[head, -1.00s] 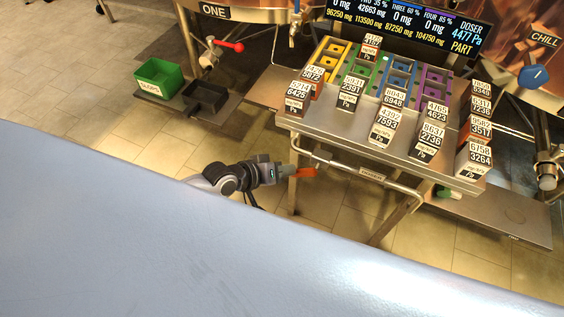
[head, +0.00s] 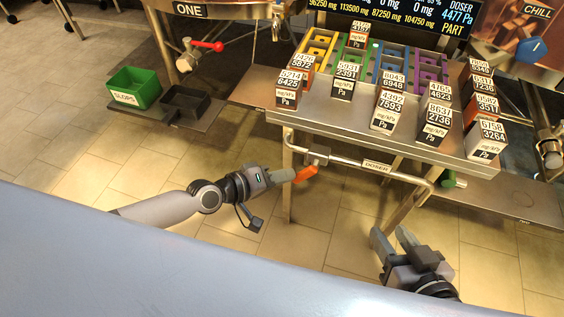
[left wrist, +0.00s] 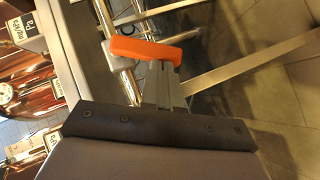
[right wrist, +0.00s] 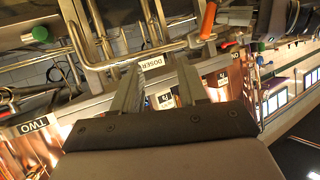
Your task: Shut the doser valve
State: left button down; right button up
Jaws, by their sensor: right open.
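The doser valve has an orange handle (head: 306,173) at the left end of the pipe under the steel table; the pipe carries a DOSER label (head: 377,166). My left gripper (head: 285,176) has its fingers together, tips at the handle. In the left wrist view the orange handle (left wrist: 146,52) lies across the fingertips (left wrist: 161,66), and the fingers appear to press against it, not around it. My right gripper (head: 392,236) is open and empty, low in front of the table. The right wrist view shows the DOSER label (right wrist: 152,63) beyond its fingers and the orange handle (right wrist: 208,20).
The steel table (head: 330,120) carries coloured racks and several labelled blocks. A green handle (head: 452,181) is at the right below it. A red-handled valve (head: 207,46), a green SLOPS bin (head: 136,88) and a black bin (head: 185,105) are at left. The display (head: 400,15) reads DOSER 4477 Pa, PART.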

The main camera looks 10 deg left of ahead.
pick_arm(q)
jog(key=f+b, duration=0.1)
jog(key=b, duration=0.1)
jog(key=d+f+b, duration=0.1)
jog(key=b, duration=0.1)
jog(key=shift+d, duration=0.25)
jog(key=shift+s+d+f, duration=0.1)
jog(key=shift+d+f, duration=0.3)
jog(key=shift+d, duration=0.05)
pick_arm(e)
jog(key=shift+w+a+f+m+y, duration=0.15)
jog(key=shift+a+y, duration=0.2)
jog(key=shift+a, duration=0.4)
jog(key=shift+w+a+f+m+y, duration=0.15)
jog(key=shift+a+y, duration=0.25)
jog(key=shift+a, duration=0.3)
jog(key=shift+w+a+f+m+y, duration=0.15)
jog(key=shift+a+y, duration=0.2)
jog(key=shift+a, duration=0.4)
